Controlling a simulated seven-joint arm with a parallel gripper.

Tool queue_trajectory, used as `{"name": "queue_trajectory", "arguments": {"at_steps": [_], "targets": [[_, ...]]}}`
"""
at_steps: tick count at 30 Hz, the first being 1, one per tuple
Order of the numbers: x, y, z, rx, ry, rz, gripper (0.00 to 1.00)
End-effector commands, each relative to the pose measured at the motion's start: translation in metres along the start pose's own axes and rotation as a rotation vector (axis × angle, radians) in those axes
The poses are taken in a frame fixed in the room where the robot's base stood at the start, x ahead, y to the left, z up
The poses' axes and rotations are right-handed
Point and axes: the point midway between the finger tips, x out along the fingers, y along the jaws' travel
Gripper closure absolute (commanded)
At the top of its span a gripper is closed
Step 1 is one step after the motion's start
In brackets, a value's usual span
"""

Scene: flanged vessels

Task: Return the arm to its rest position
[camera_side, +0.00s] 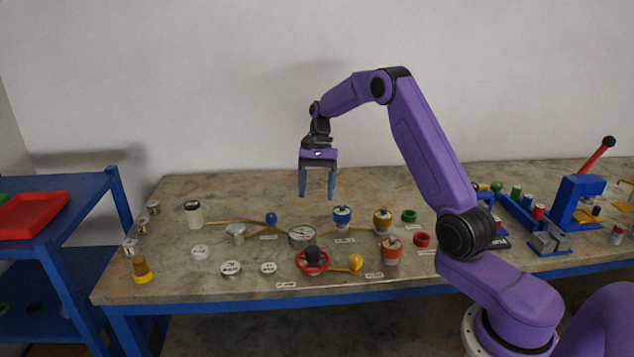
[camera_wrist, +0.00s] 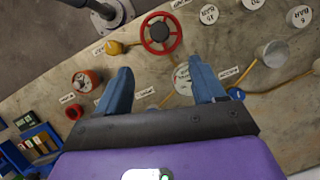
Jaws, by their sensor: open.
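My gripper (camera_side: 317,190) hangs from my purple arm, pointing down above the middle of the stone-topped table (camera_side: 330,280). Its two blue fingers are apart with nothing between them. In the wrist view the fingers of my gripper (camera_wrist: 163,85) are also spread and empty.
Close by stand a red handwheel (camera_side: 312,262), blue-topped vessel (camera_side: 342,217), yellow-topped vessel (camera_side: 382,220) and orange vessel (camera_side: 391,251). A blue press (camera_side: 578,200) stands at right. A blue shelf with a red tray (camera_side: 32,214) is at left. The air above the table is clear.

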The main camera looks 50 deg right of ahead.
Motion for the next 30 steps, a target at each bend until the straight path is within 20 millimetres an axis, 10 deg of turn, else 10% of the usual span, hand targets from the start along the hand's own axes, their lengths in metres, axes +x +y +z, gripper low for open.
{"name": "queue_trajectory", "arguments": {"at_steps": [19, 30], "targets": [[-0.017, -0.002, 0.006, -0.023, 0.005, 0.007, 0.31], [-0.003, -0.017, 0.108, -0.424, 0.083, 0.11, 0.31]]}}
